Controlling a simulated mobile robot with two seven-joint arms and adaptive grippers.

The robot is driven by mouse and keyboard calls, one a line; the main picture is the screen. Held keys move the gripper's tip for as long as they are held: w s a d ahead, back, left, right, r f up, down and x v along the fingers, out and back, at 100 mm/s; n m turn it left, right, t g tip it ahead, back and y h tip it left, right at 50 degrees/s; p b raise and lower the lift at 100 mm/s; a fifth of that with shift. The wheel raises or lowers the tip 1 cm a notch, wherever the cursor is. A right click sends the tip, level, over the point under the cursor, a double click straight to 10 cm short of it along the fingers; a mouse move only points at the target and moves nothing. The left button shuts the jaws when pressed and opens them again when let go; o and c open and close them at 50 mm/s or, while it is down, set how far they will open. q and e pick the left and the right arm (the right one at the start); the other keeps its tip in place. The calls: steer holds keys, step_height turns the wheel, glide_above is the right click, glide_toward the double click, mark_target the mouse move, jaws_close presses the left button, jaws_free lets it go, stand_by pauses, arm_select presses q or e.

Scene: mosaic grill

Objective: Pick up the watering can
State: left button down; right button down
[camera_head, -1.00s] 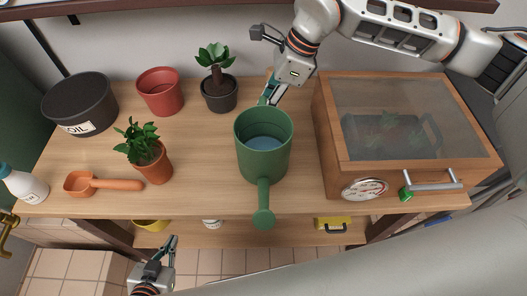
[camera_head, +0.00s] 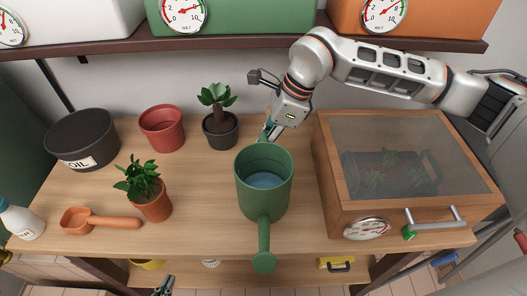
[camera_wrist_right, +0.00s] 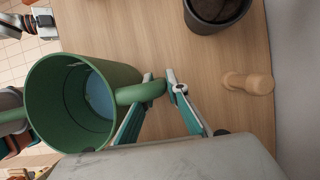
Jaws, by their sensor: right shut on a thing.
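The green watering can (camera_head: 264,205), with water inside, is upright at the middle of the wooden table, its spout pointing toward the front edge. My right gripper (camera_head: 270,132) is behind it. In the right wrist view, the right gripper (camera_wrist_right: 160,88) is shut on the can's curved handle (camera_wrist_right: 140,93), and the can's open body (camera_wrist_right: 65,110) shows at left. I cannot tell whether the can's base touches the table. My left gripper (camera_head: 163,286) is cut off at the bottom edge of the head view, low in front of the table, apart from the can. Its opening is unclear.
A wooden cabinet with a glass lid (camera_head: 405,160) stands close to the can's right. A dark potted plant (camera_head: 219,128), red pot (camera_head: 161,130), soil bucket (camera_head: 82,140), potted herb (camera_head: 150,198) and orange scoop (camera_head: 95,220) stand left. A shelf (camera_head: 250,40) hangs above the back.

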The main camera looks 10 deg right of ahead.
step_height(320, 180, up, 20)
steer(key=shift+f+p, duration=0.25)
steer(key=shift+p, duration=0.1)
